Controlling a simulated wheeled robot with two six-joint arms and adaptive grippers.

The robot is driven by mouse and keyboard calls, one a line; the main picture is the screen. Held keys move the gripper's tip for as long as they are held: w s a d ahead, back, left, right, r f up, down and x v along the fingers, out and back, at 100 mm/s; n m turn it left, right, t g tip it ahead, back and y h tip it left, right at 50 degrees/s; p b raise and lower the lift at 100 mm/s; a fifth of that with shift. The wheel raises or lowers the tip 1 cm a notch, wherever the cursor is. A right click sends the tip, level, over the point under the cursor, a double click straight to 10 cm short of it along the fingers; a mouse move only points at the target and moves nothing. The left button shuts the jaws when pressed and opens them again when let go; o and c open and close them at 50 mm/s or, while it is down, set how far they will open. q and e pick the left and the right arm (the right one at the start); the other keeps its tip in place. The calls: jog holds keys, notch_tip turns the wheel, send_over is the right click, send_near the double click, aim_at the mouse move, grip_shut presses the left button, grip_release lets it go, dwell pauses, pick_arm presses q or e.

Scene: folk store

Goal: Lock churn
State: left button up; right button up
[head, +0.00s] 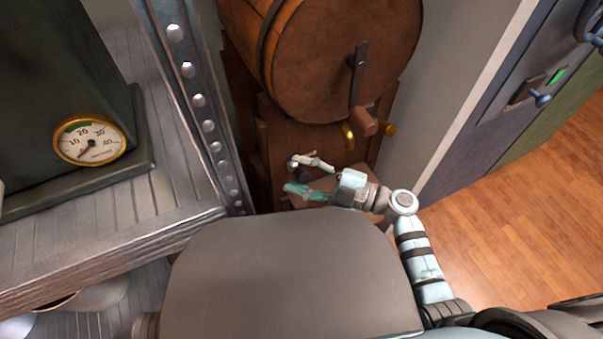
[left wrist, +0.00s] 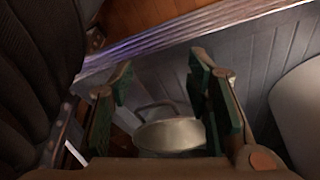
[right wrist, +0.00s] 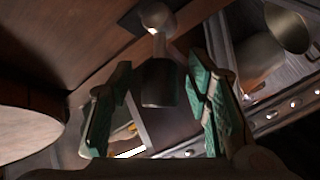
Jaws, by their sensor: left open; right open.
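The churn (head: 330,50) is a brown wooden barrel on a wooden stand (head: 310,135), at top centre of the head view. It has a dark metal crank with a wooden grip (head: 363,122) on its face. My right gripper (head: 314,176) is open in front of the stand, below the barrel. In the right wrist view a dark grey knob (right wrist: 158,88) shows between the fingers of my right gripper (right wrist: 158,66); I cannot tell whether they touch it. My left gripper (left wrist: 161,70) is open and empty in the left wrist view; it is not seen in the head view.
A pale pot (left wrist: 170,134) shows beyond my left fingers. A grey door (head: 490,120) is at right, with open wooden floor.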

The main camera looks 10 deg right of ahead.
grip_shut()
pick_arm(q)
jog(key=shift+s+f, duration=0.1)
pick_arm(e)
jog(key=shift+f, duration=0.1)
jog(key=shift+s+f+n+y+b, duration=0.2)
jog(key=shift+f+n+y+b, duration=0.35)
jog(key=shift+n+y, duration=0.2)
jog(key=shift+d+f+n+t+y, duration=0.1)
jog(key=shift+f+n+t+y, duration=0.15)
jog(key=shift+n+t+y, duration=0.25)
pick_arm(q)
jog(key=shift+v, duration=1.5)
pick_arm(e)
jog(key=shift+s+f+n+y, duration=0.1)
jog(key=shift+f+n+y, duration=0.1)
jog(key=shift+n+y, duration=0.35)
jog(key=shift+s+f+n+y, duration=0.1)
jog(key=shift+f+n+y, duration=0.1)
jog(key=shift+n+y, duration=0.3)
grip_release()
jog(key=shift+g, duration=0.3)
